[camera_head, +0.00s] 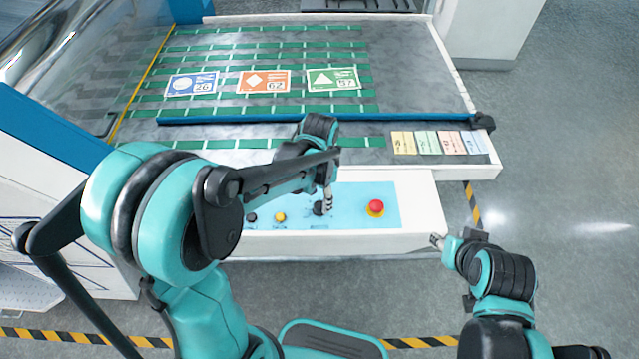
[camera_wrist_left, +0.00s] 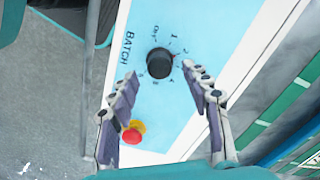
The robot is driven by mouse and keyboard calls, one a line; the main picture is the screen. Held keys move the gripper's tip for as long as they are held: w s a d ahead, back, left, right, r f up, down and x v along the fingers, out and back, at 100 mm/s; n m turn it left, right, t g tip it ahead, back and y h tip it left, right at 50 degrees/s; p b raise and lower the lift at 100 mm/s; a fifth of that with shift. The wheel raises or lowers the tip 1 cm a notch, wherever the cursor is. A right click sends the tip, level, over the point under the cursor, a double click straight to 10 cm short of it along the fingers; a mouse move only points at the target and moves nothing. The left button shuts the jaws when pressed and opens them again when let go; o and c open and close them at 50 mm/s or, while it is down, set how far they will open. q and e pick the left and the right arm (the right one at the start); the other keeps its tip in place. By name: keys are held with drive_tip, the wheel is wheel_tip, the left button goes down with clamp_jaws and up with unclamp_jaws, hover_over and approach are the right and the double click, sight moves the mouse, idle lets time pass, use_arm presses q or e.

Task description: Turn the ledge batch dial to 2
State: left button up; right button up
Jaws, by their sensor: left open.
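The batch dial (camera_head: 319,209) is a black round knob on the light-blue panel, partly hidden by my left gripper in the head view. In the left wrist view the dial (camera_wrist_left: 159,62) shows clearly, with the word BATCH beside it and markings from OFF through 1 around it. Its pointer position is too small to read surely. My left gripper (camera_head: 327,200) is over the dial. In the wrist view its two fingers (camera_wrist_left: 159,78) are open, apart on either side of the dial's near side, with nothing between them held. My right gripper (camera_head: 437,240) is off the panel's right corner, away from the dial.
A red emergency button on a yellow base (camera_head: 376,208) sits right of the dial. A yellow button (camera_head: 280,217) and a black knob (camera_head: 251,217) sit left. A blue bar (camera_head: 400,118) crosses the machine bed behind, with several coloured cards (camera_head: 403,142) near it.

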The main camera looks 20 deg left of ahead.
sight(319, 205)
use_arm(q)
wheel_tip(319, 205, up, 9)
drive_tip(key=shift+r, duration=0.15)
idle(0.5)
drive_tip(key=s+a+r+n+t, duration=0.1)
drive_tip(key=s+a+n+t, duration=0.3)
drive_tip(key=s+n+t, duration=0.3)
drive_tip(key=shift+s+a+r+n, duration=0.2)
drive_tip(key=shift+s+a+n, duration=0.3)
drive_tip(key=shift+s, duration=1.25)
drive_tip(key=shift+d, duration=0.15)
